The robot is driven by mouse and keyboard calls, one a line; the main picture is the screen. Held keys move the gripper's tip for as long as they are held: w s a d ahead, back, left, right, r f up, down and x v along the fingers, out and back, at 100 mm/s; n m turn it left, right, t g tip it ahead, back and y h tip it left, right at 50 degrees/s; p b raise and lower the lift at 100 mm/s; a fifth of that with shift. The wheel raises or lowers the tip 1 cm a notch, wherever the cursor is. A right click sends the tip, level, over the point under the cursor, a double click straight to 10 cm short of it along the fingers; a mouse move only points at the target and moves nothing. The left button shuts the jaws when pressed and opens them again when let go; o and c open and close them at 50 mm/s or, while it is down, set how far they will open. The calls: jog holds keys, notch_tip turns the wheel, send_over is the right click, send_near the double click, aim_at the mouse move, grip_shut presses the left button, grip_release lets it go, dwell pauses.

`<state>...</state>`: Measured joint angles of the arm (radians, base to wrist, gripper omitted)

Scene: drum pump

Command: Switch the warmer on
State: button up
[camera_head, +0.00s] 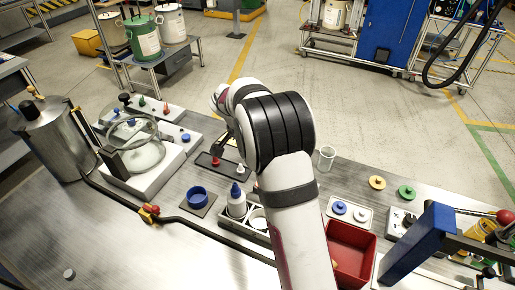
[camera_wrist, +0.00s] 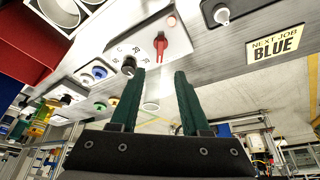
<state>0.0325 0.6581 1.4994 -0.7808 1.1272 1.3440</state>
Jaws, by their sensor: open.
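The warmer's pale control panel (camera_wrist: 135,40) shows in the wrist view, with a temperature scale, a black knob (camera_wrist: 129,65) and a red switch (camera_wrist: 160,45). A small pale red lamp (camera_wrist: 171,21) sits beside the switch; I cannot tell whether it is lit. My gripper (camera_wrist: 163,72) is open and empty, its two green fingers pointing toward the panel. In the picture the red switch lies just beyond the gap between the fingertips; I cannot tell whether they touch it. In the head view my arm hides the panel and most of the gripper.
A dark plate (camera_head: 211,162) with small knobs lies left of my arm. A glass-domed device (camera_head: 140,150), a blue cup (camera_head: 197,195) and a white bottle (camera_head: 236,204) stand left; a beaker (camera_head: 326,158), coloured discs and a red bin (camera_head: 368,258) stand right. A "NEXT JOB BLUE" card (camera_wrist: 275,44) is nearby.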

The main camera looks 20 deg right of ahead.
jog(key=v, duration=0.5)
jog(key=shift+a+r, duration=0.1)
jog(key=shift+r, duration=0.05)
jog(key=s+a+r+n+y, duration=0.1)
jog(key=s+a+n+y, duration=0.1)
jog(key=s, duration=0.9)
jog(key=s+a+n+y, duration=0.2)
jog(key=s+a+n, duration=0.3)
jog(key=s, duration=0.6)
jog(key=s+a+r+n+y, duration=0.1)
jog(key=s+a+n+y, duration=0.1)
jog(key=s, duration=1)
jog(key=shift+a+r+n+g, duration=0.4)
jog(key=shift+a+n, duration=0.4)
jog(key=shift+a, duration=0.4)
